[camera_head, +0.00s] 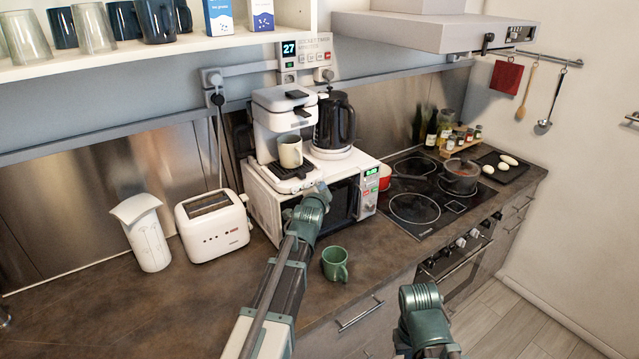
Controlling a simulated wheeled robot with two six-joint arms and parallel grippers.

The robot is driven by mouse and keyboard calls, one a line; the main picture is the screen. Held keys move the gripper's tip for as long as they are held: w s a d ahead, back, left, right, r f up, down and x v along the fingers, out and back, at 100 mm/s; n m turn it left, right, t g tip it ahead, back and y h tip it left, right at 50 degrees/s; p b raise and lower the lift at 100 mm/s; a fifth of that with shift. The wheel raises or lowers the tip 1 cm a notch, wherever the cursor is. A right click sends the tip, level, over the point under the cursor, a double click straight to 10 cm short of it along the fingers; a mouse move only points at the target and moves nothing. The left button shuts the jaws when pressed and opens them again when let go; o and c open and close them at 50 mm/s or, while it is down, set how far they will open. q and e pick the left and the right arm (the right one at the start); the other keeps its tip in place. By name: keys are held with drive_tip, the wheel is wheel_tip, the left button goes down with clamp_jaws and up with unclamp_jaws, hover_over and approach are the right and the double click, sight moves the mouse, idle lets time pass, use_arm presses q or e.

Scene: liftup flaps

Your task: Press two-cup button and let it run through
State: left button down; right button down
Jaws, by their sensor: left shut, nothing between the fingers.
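A white coffee machine (285,112) stands on top of the microwave. A pale mug (290,151) stands under its head, on the dark drip grate (292,170). The machine's individual buttons are too small to tell apart, so I cannot tell which is the two-cup button. My left gripper (322,189) is shut and empty, in front of the lower front of the machine and the microwave's top edge. I cannot tell whether it touches either. My right arm shows at the bottom right, but its gripper fingers do not show.
The white microwave (368,190) carries the machine and a black kettle (335,120). A toaster (212,222) and white container (146,232) stand left. A green mug (335,264) is near the counter's front edge. A cooktop (420,205) is right. A wall display (289,49) reads 27.

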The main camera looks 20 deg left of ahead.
use_arm(q)
drive_tip(key=shift+w+a, duration=0.25)
drive_tip(key=shift+a, duration=0.1)
idle(0.7)
drive_tip(key=shift+d, duration=0.1)
drive_tip(key=shift+s+d, duration=0.5)
drive_tip(key=shift+d, duration=0.1)
idle(0.3)
drive_tip(key=shift+s+d, duration=0.8)
drive_tip(key=shift+d, duration=0.2)
drive_tip(key=shift+s+d, duration=0.75)
drive_tip(key=shift+d, duration=0.2)
